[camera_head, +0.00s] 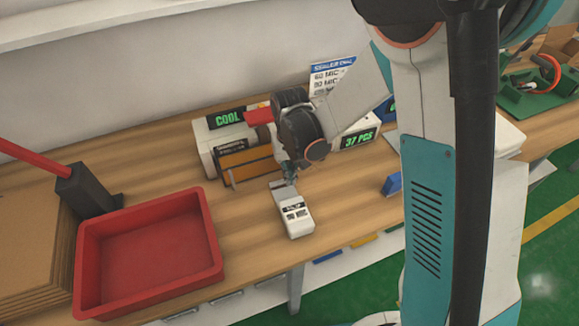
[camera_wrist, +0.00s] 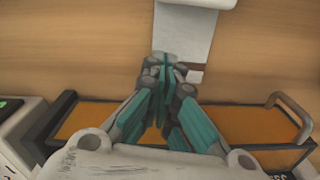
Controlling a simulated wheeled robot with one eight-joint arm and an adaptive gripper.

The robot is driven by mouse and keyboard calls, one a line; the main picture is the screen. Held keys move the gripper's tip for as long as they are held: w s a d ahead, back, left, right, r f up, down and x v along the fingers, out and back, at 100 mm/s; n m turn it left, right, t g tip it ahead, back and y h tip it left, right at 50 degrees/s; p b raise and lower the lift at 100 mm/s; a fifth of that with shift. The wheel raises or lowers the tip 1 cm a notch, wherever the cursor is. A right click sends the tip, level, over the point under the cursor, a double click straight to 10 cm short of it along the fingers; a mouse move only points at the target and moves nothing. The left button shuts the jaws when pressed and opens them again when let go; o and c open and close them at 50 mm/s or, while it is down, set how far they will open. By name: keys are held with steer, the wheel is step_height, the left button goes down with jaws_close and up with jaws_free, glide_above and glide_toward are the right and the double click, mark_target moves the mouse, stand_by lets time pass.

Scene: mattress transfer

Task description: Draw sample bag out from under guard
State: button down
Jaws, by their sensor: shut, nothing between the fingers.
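A pale flat sheet (camera_wrist: 184,35), which looks like the sample bag, lies on the wood in the wrist view. It runs from a white block at the top down to my fingertips. In the head view the labelled white block (camera_head: 295,214) lies in front of the machine. The guard (camera_head: 247,164), an orange panel in a dark frame, stands behind it; it also shows in the wrist view (camera_wrist: 262,119), below my fingertips. My gripper (camera_wrist: 165,68) is shut and empty, its tips over the sheet's near end, hiding part of it. I cannot tell whether they touch.
The white machine (camera_head: 209,143) with a green COOL display stands at the back. A red tray (camera_head: 150,247) is on the left, beside a dark post (camera_head: 85,190) with a red arm. A small blue block (camera_head: 392,185) lies at right. The wood between tray and white block is clear.

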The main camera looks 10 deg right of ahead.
mark_target(294, 195)
steer(key=shift+s+f+b, duration=0.25)
steer(key=shift+f+b, duration=0.15)
steer(key=shift+f, duration=0.85)
steer(key=shift+s+d+r, duration=0.15)
steer(key=shift+s, duration=1.05)
steer(key=shift+s+b, duration=0.35)
steer(key=shift+s, duration=0.3)
steer(key=shift+s+d, duration=0.1)
steer(key=shift+s, duration=0.95)
steer(key=shift+w, duration=0.1)
